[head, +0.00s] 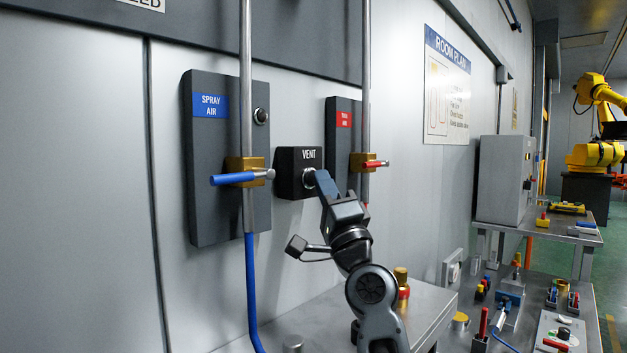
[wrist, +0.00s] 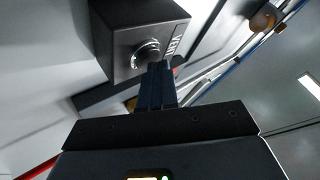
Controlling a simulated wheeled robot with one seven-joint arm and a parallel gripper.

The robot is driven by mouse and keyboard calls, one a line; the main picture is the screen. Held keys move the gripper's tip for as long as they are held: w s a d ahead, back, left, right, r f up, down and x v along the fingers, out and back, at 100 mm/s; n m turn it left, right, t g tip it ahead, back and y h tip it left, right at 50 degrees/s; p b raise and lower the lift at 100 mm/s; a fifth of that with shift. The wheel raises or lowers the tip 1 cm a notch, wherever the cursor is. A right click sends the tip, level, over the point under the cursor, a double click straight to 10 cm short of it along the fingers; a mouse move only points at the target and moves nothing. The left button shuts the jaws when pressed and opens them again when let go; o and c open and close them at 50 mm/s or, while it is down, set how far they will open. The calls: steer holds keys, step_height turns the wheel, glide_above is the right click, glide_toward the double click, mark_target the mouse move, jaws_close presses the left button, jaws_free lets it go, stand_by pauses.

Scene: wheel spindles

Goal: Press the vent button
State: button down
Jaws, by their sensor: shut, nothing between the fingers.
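The black vent box (head: 292,187), labelled VENT, is fixed to the grey wall between two dark panels. Its round metal-ringed button (head: 308,177) faces out on the front of the box. My gripper (head: 321,176) is shut and empty, with its fingertips at the right edge of the button in the head view. In the wrist view the vent box (wrist: 118,30) is tilted and the button (wrist: 145,53) shows a bright ring. The shut fingers (wrist: 160,70) reach close beside the ring there. I cannot tell whether the tips touch the button.
The SPRAY AIR panel (head: 207,160) with a blue valve lever (head: 232,179) is to the left. A red valve lever (head: 375,164) on a pipe is to the right. A metal bench (head: 330,310) with brass fittings (head: 401,285) lies below my arm.

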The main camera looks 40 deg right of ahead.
steer(key=shift+s, duration=0.75)
steer(key=shift+s+p, duration=0.1)
steer(key=shift+p, duration=0.2)
steer(key=s+p, duration=0.1)
steer(key=s, duration=0.3)
steer(key=shift+s+d, duration=0.1)
steer(key=shift+s, duration=0.3)
stand_by(0.6)
